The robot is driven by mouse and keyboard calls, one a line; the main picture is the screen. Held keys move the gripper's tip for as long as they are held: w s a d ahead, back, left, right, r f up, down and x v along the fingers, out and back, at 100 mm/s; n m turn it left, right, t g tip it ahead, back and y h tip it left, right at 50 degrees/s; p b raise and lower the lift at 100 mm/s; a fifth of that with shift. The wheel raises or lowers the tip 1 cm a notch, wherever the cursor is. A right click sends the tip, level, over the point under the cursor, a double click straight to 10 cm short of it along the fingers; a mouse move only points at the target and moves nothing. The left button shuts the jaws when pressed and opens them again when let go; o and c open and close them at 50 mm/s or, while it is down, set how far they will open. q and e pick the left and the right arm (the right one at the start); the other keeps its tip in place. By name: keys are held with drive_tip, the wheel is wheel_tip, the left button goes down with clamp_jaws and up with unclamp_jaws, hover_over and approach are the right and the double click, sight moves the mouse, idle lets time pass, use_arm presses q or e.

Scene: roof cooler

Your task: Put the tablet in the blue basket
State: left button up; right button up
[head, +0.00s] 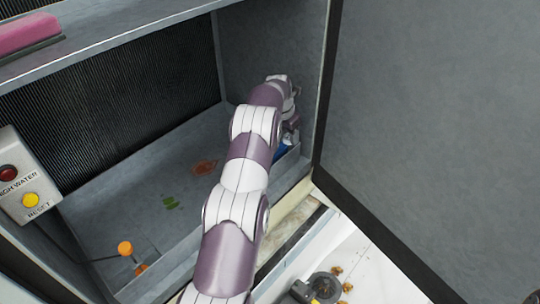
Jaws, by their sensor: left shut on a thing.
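My left arm reaches from the bottom middle into the open cooler cabinet. My left gripper (290,122) is at the right end of the basin, mostly hidden behind my own arm. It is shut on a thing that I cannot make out. A small blue patch, possibly part of the blue basket (283,148), shows just below the gripper, beside the arm. The rest of it is hidden. I cannot tell whether the gripper touches it. I cannot pick out the tablet. My right gripper is not in view.
The basin floor (120,200) holds green and brown leaves and an orange float ball (125,248). A control box (22,180) with red and yellow buttons is at left. A large grey panel (440,120) stands close at right. A pink-topped item (28,33) lies on the upper ledge.

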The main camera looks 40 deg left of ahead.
use_arm(q)
drive_tip(key=s+a+f+p, duration=0.1)
drive_tip(key=s+a, duration=0.1)
drive_tip(key=s+a+f+p, duration=0.1)
drive_tip(key=s+a+f, duration=0.1)
drive_tip(key=s+a+f+p, duration=0.1)
drive_tip(key=s+a, duration=0.1)
drive_tip(key=a, duration=0.1)
drive_tip(key=shift+s+f, duration=0.1)
drive_tip(key=shift+f, duration=0.1)
wheel_tip(320, 180, down, 4)
drive_tip(key=shift+a+r+p, duration=0.1)
drive_tip(key=shift+a+p, duration=0.05)
drive_tip(key=shift+p, duration=0.95)
drive_tip(key=shift+f, duration=0.3)
drive_tip(key=shift+s+f, duration=0.1)
drive_tip(key=shift+f, duration=0.05)
drive_tip(key=shift+f+b, duration=0.25)
drive_tip(key=shift+b, duration=0.1)
drive_tip(key=o, duration=0.8)
drive_tip(key=shift+r, duration=0.1)
drive_tip(key=shift+o, duration=0.2)
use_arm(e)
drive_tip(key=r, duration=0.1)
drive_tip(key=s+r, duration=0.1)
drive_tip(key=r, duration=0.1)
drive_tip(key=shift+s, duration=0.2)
use_arm(q)
drive_tip(key=shift+r, duration=0.1)
